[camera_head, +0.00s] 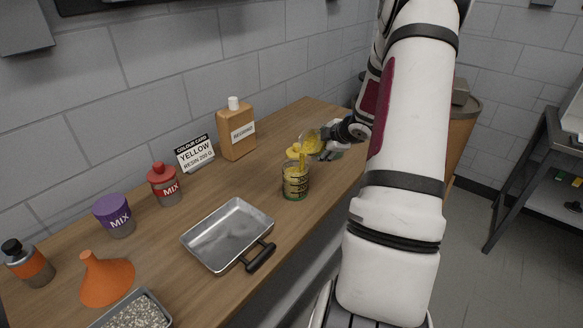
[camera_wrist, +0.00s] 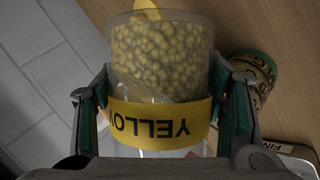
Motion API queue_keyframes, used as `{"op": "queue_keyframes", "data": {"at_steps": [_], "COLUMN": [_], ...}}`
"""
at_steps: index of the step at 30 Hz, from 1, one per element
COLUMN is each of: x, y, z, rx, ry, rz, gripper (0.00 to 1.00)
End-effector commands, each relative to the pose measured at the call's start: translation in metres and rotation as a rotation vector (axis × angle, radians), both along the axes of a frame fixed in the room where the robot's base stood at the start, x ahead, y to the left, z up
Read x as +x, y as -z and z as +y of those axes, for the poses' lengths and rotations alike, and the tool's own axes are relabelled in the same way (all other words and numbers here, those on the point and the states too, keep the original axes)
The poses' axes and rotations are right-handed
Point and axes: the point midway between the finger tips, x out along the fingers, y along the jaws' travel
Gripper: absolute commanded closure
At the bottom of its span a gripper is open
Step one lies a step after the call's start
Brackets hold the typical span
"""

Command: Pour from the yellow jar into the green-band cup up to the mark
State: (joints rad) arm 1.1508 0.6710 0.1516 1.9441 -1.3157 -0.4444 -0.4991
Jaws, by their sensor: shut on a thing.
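In the wrist view, my gripper (camera_wrist: 162,105) has a finger on each side of the jar (camera_wrist: 160,60), whose yellow label reads YELLOW upside down. In the head view the jar is tilted, its yellow mouth end over the green-band cup (camera_head: 295,185). A yellow streak runs from the mouth down to the cup. The cup stands upright on the bench; its markings and fill level are too small to read. It also shows in the wrist view (camera_wrist: 262,72).
On the wooden bench (camera_head: 240,190) stand a metal tray (camera_head: 215,250) with a black handle, an orange funnel (camera_head: 105,280), purple (camera_head: 115,215) and red (camera_head: 165,185) MIX containers, and a tan bottle (camera_head: 237,135). A card (camera_head: 195,153) reads YELLOW. A grey wall is behind.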

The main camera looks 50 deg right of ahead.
Motion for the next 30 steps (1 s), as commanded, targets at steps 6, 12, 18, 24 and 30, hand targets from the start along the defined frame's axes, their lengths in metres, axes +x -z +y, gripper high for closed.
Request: {"op": "queue_keyframes", "data": {"at_steps": [6, 12, 18, 24, 30], "x": [0.0027, 0.0026, 0.0020, 0.0005, 0.0012], "y": [0.0037, 0.0062, 0.0083, 0.0083, 0.0071], "z": [-0.0011, -0.0010, -0.0007, 0.0000, 0.0001], "rx": [-0.024, -0.045, -0.061, -0.075, -0.088], "ry": [0.001, 0.000, 0.001, 0.000, 0.000], "rz": [0.004, 0.009, 0.014, 0.018, 0.021], "gripper": [0.77, 0.77, 0.77, 0.77, 0.77]}}
